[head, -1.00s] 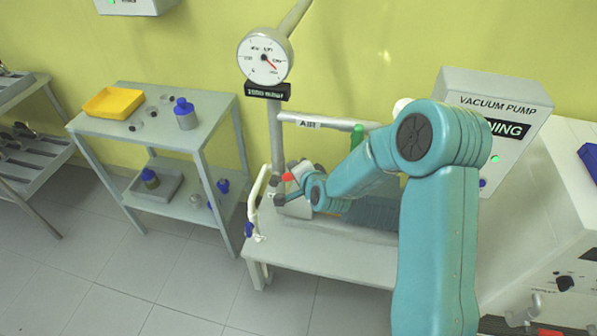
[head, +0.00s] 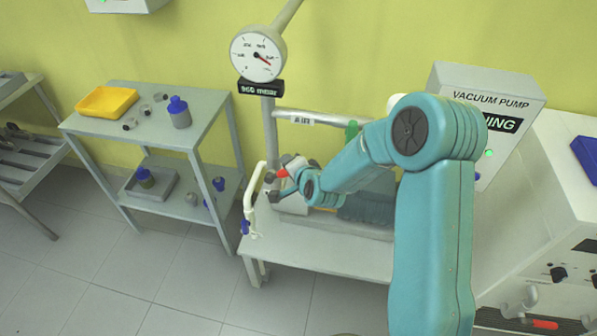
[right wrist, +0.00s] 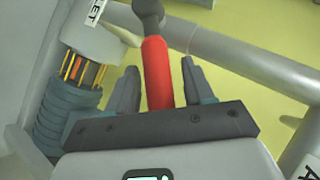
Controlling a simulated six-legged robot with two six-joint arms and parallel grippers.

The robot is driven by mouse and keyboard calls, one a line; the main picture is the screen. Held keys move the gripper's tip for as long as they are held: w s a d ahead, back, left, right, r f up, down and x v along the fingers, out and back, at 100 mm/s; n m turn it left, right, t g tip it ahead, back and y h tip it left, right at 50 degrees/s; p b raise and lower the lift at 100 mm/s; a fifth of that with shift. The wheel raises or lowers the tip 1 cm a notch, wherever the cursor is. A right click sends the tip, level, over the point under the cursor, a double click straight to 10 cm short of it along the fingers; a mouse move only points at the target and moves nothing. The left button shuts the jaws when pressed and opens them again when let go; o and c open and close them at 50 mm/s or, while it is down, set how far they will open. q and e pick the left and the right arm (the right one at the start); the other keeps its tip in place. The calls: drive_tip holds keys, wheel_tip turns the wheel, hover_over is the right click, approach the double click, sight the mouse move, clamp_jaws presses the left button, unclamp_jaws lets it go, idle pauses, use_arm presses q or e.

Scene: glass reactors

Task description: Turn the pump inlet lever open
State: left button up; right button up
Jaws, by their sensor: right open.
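The red pump inlet lever (head: 282,174) is on the pipework below the round gauge in the head view. In the right wrist view the red lever (right wrist: 157,75) runs up between my fingers to a dark round hub (right wrist: 148,10). My right gripper (head: 272,187) is open, with one finger on each side of the lever. In the right wrist view the right gripper (right wrist: 160,68) shows small gaps between lever and fingers, the left one narrower; I cannot tell whether either touches. My left gripper is not in view.
The gauge (head: 258,54) has a readout (head: 261,89) of 960 mbar. A horizontal AIR pipe (head: 318,119) and a white hose (head: 249,205) are close to the gripper. The vacuum pump panel (head: 486,110) stands right. A grey trolley (head: 103,134) stands left, with clear floor between.

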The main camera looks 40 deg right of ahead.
drive_tip(key=b+v, duration=0.5)
drive_tip(key=v, duration=1.1)
drive_tip(key=shift+b, duration=0.3)
drive_tip(key=shift+f, duration=0.1)
